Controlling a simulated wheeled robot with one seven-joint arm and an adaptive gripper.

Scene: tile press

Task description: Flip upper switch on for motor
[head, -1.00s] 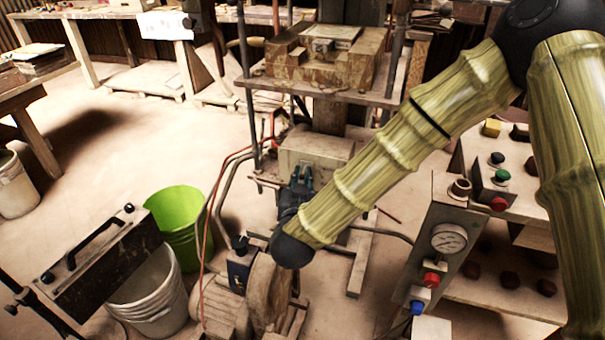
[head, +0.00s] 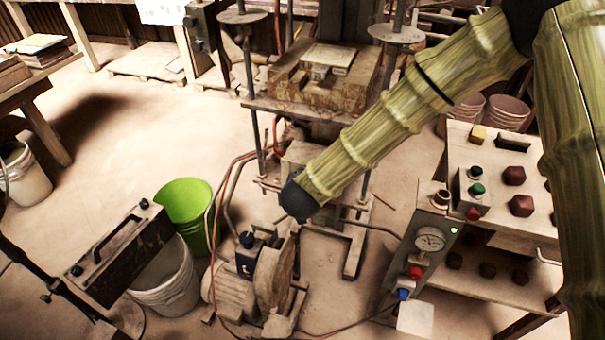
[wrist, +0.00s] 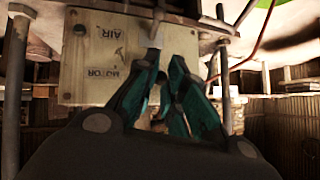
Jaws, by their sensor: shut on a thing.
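A pale box panel (wrist: 85,60) with an AIR label and a MOTOR label fills the upper left of the wrist view. My gripper (wrist: 164,62) has dark teal fingers that reach up to the panel's right part. The fingers are closed around a small pale grey piece (wrist: 155,40), which looks like a switch lever; its exact position is mostly hidden by the fingertips. In the head view the box (head: 298,157) sits under the press table, partly covered by my arm. My gripper is hidden behind my forearm there.
The press (head: 330,80) stands above the box with metal posts. A motor with a wheel (head: 275,280) and hoses lies in front. A green bucket (head: 185,205) is at left. A control box with gauge (head: 430,238) shows a small green light at right.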

